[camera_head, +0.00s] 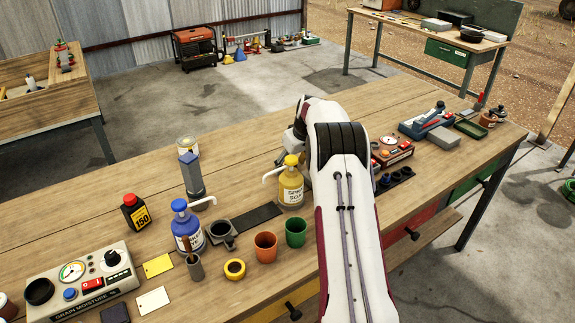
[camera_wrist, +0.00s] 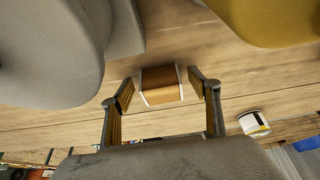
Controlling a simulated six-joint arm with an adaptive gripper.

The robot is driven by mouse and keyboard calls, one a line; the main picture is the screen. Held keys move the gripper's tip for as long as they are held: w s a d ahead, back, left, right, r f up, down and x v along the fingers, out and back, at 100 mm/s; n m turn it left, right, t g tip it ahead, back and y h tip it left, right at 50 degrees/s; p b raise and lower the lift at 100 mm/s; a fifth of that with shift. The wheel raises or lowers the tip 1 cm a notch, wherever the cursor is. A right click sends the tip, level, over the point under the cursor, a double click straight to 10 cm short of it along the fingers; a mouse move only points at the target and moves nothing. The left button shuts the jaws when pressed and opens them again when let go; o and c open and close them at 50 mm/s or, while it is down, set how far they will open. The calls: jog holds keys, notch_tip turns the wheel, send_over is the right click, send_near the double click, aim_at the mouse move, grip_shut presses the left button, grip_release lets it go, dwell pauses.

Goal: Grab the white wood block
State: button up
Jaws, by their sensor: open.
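A small block (camera_wrist: 162,85) with brown wood-toned faces and white edges lies on the wooden bench top in the wrist view. My gripper (camera_wrist: 161,92) is open, with one finger to the left of the block and one to the right. Small gaps show between the block and both fingers, and it is not held. In the head view my gripper (camera_head: 297,130) is mostly hidden behind my white arm, near the yellow dispenser bottle (camera_head: 291,186). I cannot see the block in the head view.
A large grey shape (camera_wrist: 45,55) and a yellow shape (camera_wrist: 270,20) stand close to the fingers. A small tin (camera_wrist: 254,123) is at the right. On the bench (camera_head: 118,180) stand a blue dispenser bottle (camera_head: 187,228), orange cup (camera_head: 265,246) and green cup (camera_head: 296,232).

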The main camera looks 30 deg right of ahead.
jog(key=c, duration=1.2)
jog(key=shift+r, duration=0.2)
jog(key=shift+r, duration=1.6)
jog(key=a, duration=1.8)
